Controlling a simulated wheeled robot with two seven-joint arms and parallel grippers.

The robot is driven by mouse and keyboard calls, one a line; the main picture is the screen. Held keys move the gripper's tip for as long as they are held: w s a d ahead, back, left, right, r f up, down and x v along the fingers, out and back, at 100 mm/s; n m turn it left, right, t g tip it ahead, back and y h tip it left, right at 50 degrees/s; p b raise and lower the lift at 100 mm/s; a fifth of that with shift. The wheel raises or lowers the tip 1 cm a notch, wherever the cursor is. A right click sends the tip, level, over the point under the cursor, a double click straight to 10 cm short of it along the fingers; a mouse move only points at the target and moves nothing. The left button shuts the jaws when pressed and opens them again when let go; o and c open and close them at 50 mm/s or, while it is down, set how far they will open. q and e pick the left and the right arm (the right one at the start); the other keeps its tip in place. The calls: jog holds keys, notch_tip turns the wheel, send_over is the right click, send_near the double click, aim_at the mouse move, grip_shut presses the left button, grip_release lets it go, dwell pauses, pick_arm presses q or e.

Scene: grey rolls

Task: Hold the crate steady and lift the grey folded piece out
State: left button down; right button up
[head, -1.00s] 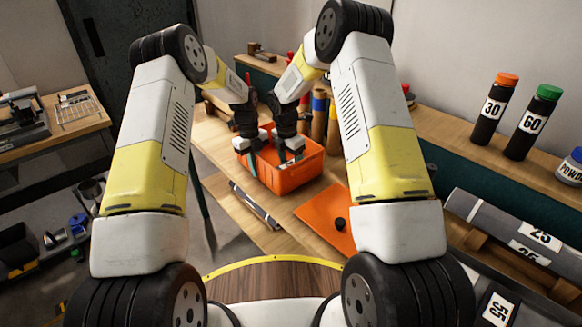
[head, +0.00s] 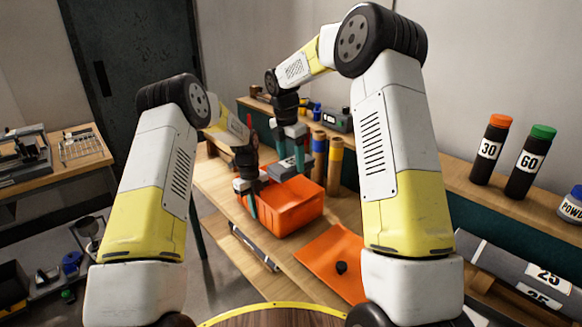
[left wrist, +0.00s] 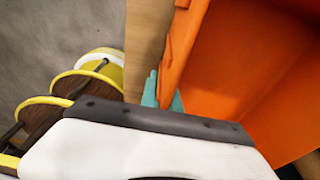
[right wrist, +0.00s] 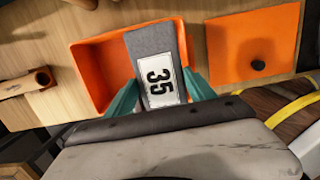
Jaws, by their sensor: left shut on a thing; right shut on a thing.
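The orange crate (head: 290,218) stands on the wooden bench in the head view. My left gripper (head: 249,195) is shut on the crate's near-left wall; the left wrist view shows a teal finger against that orange wall (left wrist: 185,45). My right gripper (head: 293,147) is shut on the grey folded piece (head: 287,169) and holds it above the crate. In the right wrist view the piece (right wrist: 145,45) sits between the teal fingers, with a white label reading 35. The piece covers part of the crate's inside there.
An orange sheet with a black knob (head: 322,262) lies right of the crate. Brown tubes (head: 335,165) stand just behind the crate. Black bottles (head: 487,150) with orange and green caps stand on the back shelf at right.

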pick_arm(q)
jog(key=c, duration=1.5)
grip_release()
jog(key=shift+r, duration=0.1)
